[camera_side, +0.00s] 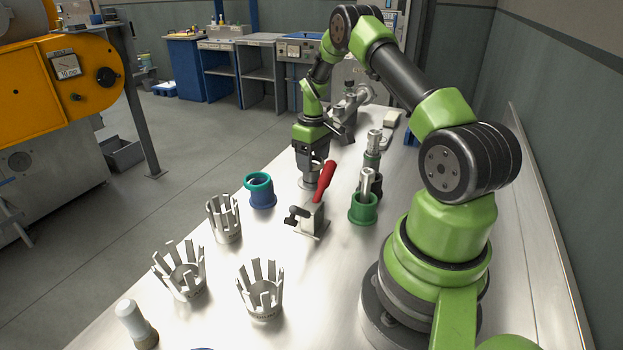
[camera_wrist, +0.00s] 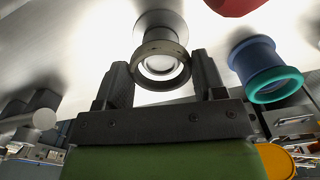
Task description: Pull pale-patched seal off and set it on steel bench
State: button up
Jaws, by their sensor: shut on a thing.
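A dull grey-brown seal ring (camera_wrist: 160,47) sits between my fingers in the wrist view, around the end of a steel spool (camera_wrist: 155,24). I cannot clearly make out pale patches on it. My gripper (camera_wrist: 162,66) is shut on this ring, one finger on each side. In the side view my gripper (camera_side: 310,166) points down at the spool (camera_side: 308,184) beside the red-handled clamp; the ring is mostly hidden there by the fingers. The steel bench (camera_side: 215,277) runs beneath. I cannot tell whether the ring is clear of the spool.
A red-handled clamp (camera_side: 312,217) stands close by on the right. A blue spool with a teal ring (camera_side: 260,190) is to the left. Green-based steel parts (camera_side: 363,208) stand right. Several pronged cups (camera_side: 181,274) and a pale cylinder (camera_side: 133,322) occupy the near bench, with bare steel between them.

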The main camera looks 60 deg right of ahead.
jog(key=shift+r, duration=0.75)
jog(key=shift+r, duration=0.1)
jog(key=shift+r, duration=2)
jog(key=w+a+r+n, duration=0.1)
jog(key=a+r, duration=0.1)
jog(key=a, duration=0.4)
jog(key=w+a+r, duration=0.2)
jog(key=a, duration=0.5)
notch_tip(320, 180, up, 3)
jog(key=n, duration=0.1)
send_over(259, 252)
jog(key=s, duration=0.2)
jog(key=f+n, duration=0.2)
jog(key=f, duration=0.2)
jog(key=a+f+n, duration=0.1)
jog(key=f+n, duration=0.1)
jog(key=f, duration=0.2)
jog(key=a+f+n, duration=0.1)
jog(key=f+n, duration=0.2)
jog(key=f, duration=0.1)
jog(key=shift+w+f, duration=0.15)
jog(key=shift+f, duration=2.6)
